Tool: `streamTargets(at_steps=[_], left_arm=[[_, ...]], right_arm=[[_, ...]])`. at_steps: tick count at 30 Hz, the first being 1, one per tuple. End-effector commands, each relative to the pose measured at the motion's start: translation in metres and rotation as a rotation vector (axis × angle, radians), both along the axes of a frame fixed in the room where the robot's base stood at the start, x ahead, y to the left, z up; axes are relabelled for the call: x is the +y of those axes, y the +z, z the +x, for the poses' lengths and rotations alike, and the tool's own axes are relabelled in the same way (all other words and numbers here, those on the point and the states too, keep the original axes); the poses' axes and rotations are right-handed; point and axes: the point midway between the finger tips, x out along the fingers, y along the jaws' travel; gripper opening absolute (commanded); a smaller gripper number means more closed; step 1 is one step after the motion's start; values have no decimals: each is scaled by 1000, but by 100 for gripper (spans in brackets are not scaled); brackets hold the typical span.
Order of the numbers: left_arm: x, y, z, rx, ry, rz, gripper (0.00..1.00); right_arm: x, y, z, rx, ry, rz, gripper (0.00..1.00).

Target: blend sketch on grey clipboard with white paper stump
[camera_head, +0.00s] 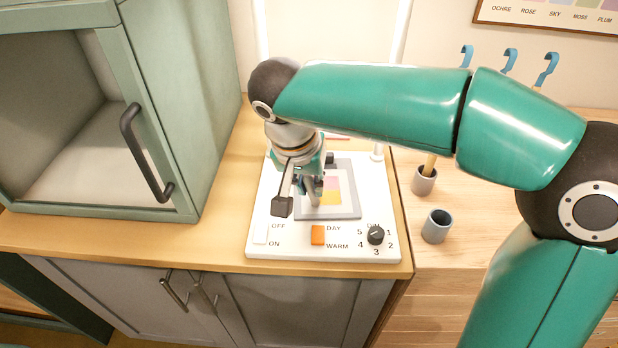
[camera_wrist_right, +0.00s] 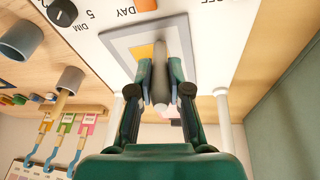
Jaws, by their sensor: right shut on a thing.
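The grey clipboard (camera_head: 350,214) lies on a white panel, with a sketch (camera_head: 335,183) of pink and yellow patches on it. The clipboard also shows in the right wrist view (camera_wrist_right: 118,45). My right gripper (camera_head: 307,190) is over the left part of the clipboard and hides some of it. In the right wrist view the gripper (camera_wrist_right: 160,75) is shut on the pale paper stump (camera_wrist_right: 160,82), held between its fingers. I cannot tell whether the stump's tip touches the sketch. My left gripper is out of view.
The white panel (camera_head: 270,215) has an orange switch (camera_head: 317,235) and a black dial (camera_head: 375,235) along its front. A green cabinet (camera_head: 190,110) stands at the left. Two cups, one grey-blue (camera_head: 437,226) and one with a stick (camera_head: 424,182), stand right of the panel.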

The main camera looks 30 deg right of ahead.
Motion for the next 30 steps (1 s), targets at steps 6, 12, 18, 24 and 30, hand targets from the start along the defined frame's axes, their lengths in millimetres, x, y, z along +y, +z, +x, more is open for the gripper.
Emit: streamTargets(at_steps=[6,12,18,24,30], left_arm=[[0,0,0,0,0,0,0],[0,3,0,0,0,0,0],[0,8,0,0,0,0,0],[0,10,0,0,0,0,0],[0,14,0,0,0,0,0]], right_arm=[[2,2,-4,3,0,0,4],[-1,2,2,2,-2,0,4],[-8,2,14,4,-2,0,4],[-11,1,21,2,0,1,4],[-14,1,27,3,-1,0,4]])
